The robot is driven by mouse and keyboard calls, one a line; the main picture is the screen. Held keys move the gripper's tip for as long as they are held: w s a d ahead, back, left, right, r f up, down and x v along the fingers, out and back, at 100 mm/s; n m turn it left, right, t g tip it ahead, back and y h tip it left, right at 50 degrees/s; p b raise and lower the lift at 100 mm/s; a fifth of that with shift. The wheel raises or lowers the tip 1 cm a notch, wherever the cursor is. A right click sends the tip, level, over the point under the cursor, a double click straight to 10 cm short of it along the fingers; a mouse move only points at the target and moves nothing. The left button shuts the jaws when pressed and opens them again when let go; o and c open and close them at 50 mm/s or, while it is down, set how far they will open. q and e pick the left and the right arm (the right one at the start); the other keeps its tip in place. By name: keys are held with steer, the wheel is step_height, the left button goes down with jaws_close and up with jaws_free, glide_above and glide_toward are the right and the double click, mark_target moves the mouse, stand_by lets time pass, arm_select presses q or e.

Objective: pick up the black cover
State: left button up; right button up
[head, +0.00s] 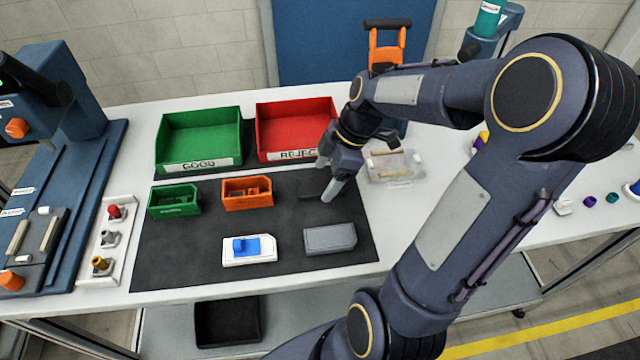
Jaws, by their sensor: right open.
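A thin black piece (311,197), which looks like the black cover, lies on the dark mat (190,255). It is hard to make out against the mat, and its right end is close to a fingertip of my right gripper. My right gripper (327,179) is open and points down over the mat at its right rear. I cannot tell whether the finger touches the black piece. My left gripper is not in view.
A grey box (330,238), a white base with a blue part (249,250), an orange bin (247,193) and a small green bin (174,201) stand on the mat. Large green (199,138) and red (290,112) bins stand behind. A clear tray (395,167) is right of the gripper.

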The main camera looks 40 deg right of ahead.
steer(key=shift+x, duration=0.95)
steer(key=shift+c, duration=0.2)
steer(key=c, duration=1)
steer(key=shift+r, duration=0.2)
